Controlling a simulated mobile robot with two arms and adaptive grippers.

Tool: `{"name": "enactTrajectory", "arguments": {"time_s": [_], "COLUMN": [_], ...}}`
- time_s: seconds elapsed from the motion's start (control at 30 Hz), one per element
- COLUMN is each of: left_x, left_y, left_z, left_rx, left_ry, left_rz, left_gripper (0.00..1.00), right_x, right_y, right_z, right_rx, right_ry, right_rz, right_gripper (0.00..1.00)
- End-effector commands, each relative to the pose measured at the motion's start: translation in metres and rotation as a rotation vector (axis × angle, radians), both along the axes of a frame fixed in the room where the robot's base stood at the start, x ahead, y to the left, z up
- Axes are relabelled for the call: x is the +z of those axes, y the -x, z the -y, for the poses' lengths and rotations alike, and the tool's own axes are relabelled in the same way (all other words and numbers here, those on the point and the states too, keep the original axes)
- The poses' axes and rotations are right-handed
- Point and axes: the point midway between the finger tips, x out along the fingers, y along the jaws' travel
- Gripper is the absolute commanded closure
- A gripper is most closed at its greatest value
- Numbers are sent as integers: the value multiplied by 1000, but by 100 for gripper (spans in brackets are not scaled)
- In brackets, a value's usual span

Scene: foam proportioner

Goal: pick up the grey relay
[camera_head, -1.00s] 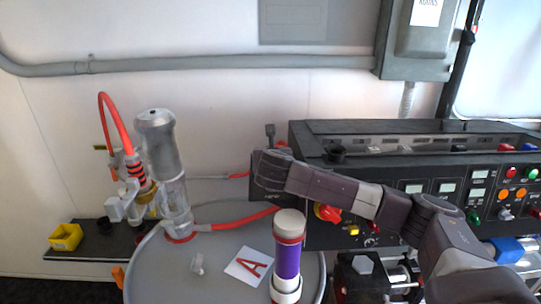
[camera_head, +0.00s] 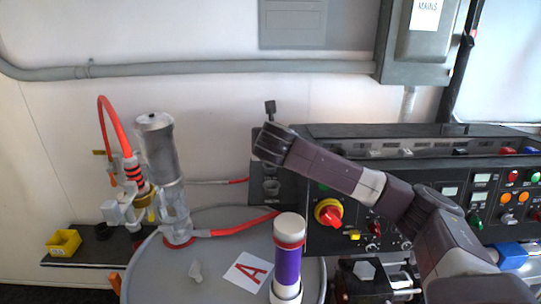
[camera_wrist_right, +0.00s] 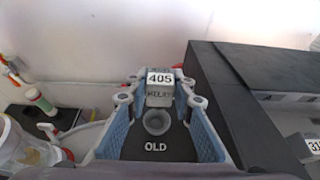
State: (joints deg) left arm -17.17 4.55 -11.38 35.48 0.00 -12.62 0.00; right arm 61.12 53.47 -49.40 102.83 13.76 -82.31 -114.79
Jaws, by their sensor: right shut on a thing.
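The grey relay (camera_wrist_right: 160,93) shows in the right wrist view as a small block with a white label reading 405. My right gripper (camera_wrist_right: 160,84) is shut on it, with a blue-grey finger on each side. A dark surface marked OLD with a round grey recess (camera_wrist_right: 156,122) lies between the fingers below the relay. In the head view my right gripper (camera_head: 272,143) is above the left end of the black control panel. The relay cannot be made out there. My left gripper is not in view.
The black panel (camera_head: 345,215) carries a red and yellow rotary switch (camera_head: 328,212). A purple and white cylinder (camera_head: 288,258) stands in front on the round grey drum top (camera_head: 215,275). A clear and metal pump assembly (camera_head: 160,165) stands left.

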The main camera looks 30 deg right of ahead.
Motion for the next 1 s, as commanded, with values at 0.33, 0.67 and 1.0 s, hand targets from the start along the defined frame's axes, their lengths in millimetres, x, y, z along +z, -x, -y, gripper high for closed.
{"name": "enactTrajectory", "arguments": {"time_s": [0.33,0.67,1.0], "left_x": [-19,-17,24], "left_y": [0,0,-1], "left_z": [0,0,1], "left_rx": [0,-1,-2], "left_ry": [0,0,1], "left_rz": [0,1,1], "left_gripper": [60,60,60], "right_x": [96,138,174], "right_y": [-1,0,0], "right_z": [-1,-1,0], "right_rx": [0,1,0], "right_ry": [-2,-1,0], "right_rz": [6,2,0], "right_gripper": [100,100,100]}}
